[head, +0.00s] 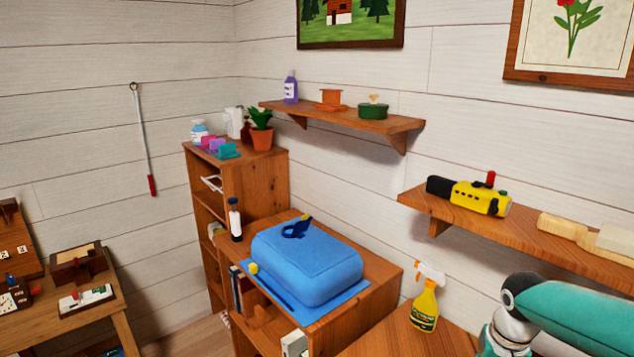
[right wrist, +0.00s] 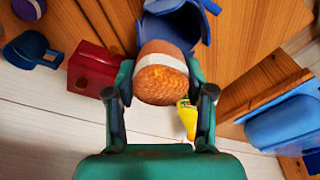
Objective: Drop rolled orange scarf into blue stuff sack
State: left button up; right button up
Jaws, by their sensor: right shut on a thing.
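The rolled orange scarf (right wrist: 162,78), with a pale band around it, is held between the two fingers of my right gripper (right wrist: 158,82) in the right wrist view. Beyond it, at the top of that view, is a blue open-looking thing (right wrist: 178,28) that looks like the stuff sack, on a wooden surface. The scarf partly overlaps it in the picture; I cannot tell whether they touch. In the head view neither the scarf nor this sack shows. My right arm enters there at the lower right, its gripper out of frame. My left gripper is not in view.
A large rounded blue case (head: 305,262) lies on a blue mat on a wooden cabinet. A yellow spray bottle (head: 425,305) stands right of it. A wall shelf (head: 530,240) holds a yellow-black item. In the right wrist view, a red box (right wrist: 92,68) lies left of the scarf.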

jog(key=o, duration=1.2)
jog(key=r, duration=0.4)
jog(key=s+r, duration=0.1)
jog(key=r, duration=0.6)
jog(key=shift+s+a+r, duration=0.15)
jog(key=shift+a+r, duration=0.1)
jog(key=shift+r, duration=0.15)
